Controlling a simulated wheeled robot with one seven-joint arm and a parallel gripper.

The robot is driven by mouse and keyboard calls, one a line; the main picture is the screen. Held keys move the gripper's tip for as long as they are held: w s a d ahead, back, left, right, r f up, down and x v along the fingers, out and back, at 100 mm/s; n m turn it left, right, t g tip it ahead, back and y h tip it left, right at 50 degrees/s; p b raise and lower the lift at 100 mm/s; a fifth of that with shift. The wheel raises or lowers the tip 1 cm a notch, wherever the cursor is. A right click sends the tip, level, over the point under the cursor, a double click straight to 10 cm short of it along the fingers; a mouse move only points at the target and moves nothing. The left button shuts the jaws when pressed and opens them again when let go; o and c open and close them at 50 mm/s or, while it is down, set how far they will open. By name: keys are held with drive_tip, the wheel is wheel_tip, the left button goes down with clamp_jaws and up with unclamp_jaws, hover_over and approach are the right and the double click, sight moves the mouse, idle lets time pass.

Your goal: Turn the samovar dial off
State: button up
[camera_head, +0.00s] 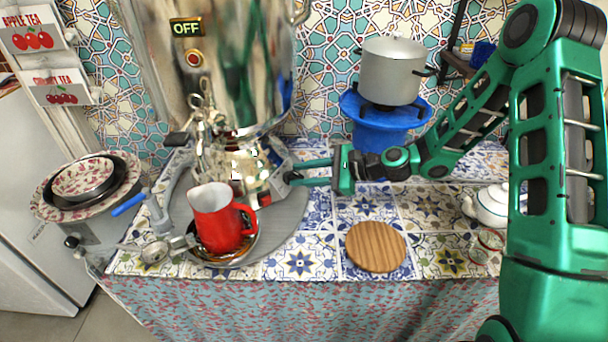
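The metal samovar (265,60) stands at the back left, its top cut off by the frame. An OFF sign (186,28) shows lit on its front, with a small red round light (194,58) below it. My gripper (289,176) reaches in from the right to the right side of the samovar's lower base (225,165). Its two green fingers look apart, with their tips against or very near a small metal part there. I cannot clearly make out the dial, or whether the fingers touch it.
A red mug (218,222) stands before the samovar on a dark plate. A round wooden board (376,247) lies on the tiled counter (425,215). A pot (391,72) sits on a blue stove (384,124) behind my arm. A white teapot (488,205) stands right.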

clamp_jaws()
drive_tip(key=shift+d, duration=0.15)
